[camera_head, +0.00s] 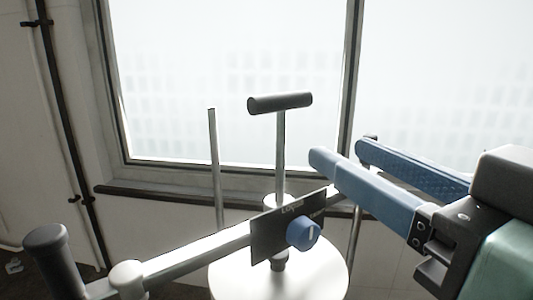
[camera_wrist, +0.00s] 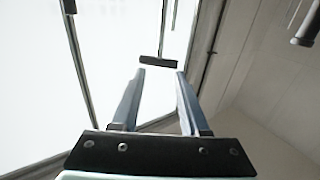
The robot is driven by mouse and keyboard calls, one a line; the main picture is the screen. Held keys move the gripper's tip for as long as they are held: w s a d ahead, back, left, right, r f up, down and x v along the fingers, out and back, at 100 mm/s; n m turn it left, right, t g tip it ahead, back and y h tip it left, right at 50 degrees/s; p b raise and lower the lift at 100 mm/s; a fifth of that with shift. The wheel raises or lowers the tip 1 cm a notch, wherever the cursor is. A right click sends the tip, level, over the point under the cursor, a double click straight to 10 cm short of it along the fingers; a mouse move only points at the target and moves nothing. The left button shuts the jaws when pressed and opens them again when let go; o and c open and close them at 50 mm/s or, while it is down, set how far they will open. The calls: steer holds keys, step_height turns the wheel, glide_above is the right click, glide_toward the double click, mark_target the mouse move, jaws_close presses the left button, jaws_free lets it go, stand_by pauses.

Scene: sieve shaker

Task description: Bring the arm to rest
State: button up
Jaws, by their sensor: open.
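My gripper (camera_head: 340,152) comes in from the right in the head view, with two blue fingers spread apart and nothing between them. Its fingertips also show in the wrist view (camera_wrist: 159,70), apart and empty. The sieve shaker has a T-shaped black handle (camera_head: 280,103) on a thin metal rod, left of my fingertips and apart from them. A dark bar, apparently this handle (camera_wrist: 158,62), shows just beyond the fingertips in the wrist view. A black panel with a blue knob (camera_head: 303,233) sits on a light crossbar below the gripper.
A white round body (camera_head: 282,281) is under the crossbar. A bare metal rod (camera_head: 215,165) stands left of the handle. The crossbar ends in a dark knob (camera_head: 47,248) at lower left. A window (camera_head: 190,60) and wall are behind; the space above the handle is clear.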

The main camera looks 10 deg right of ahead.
steer(key=shift+w+a, duration=0.1)
steer(key=w+a+r+m+t+b, duration=0.1)
steer(key=w+a+r+t+b, duration=0.1)
steer(key=w+a+r+t, duration=0.3)
steer(key=s+a+r+m+t+h+b, duration=0.1)
steer(key=s+a+r+t+h, duration=0.1)
steer(key=a, duration=0.6)
steer(key=t+h, duration=0.1)
steer(key=t, duration=0.1)
steer(key=shift+s+t+b, duration=0.3)
steer(key=shift+s+t, duration=0.05)
steer(key=shift+t, duration=0.05)
steer(key=shift+r, duration=0.1)
stand_by(1.0)
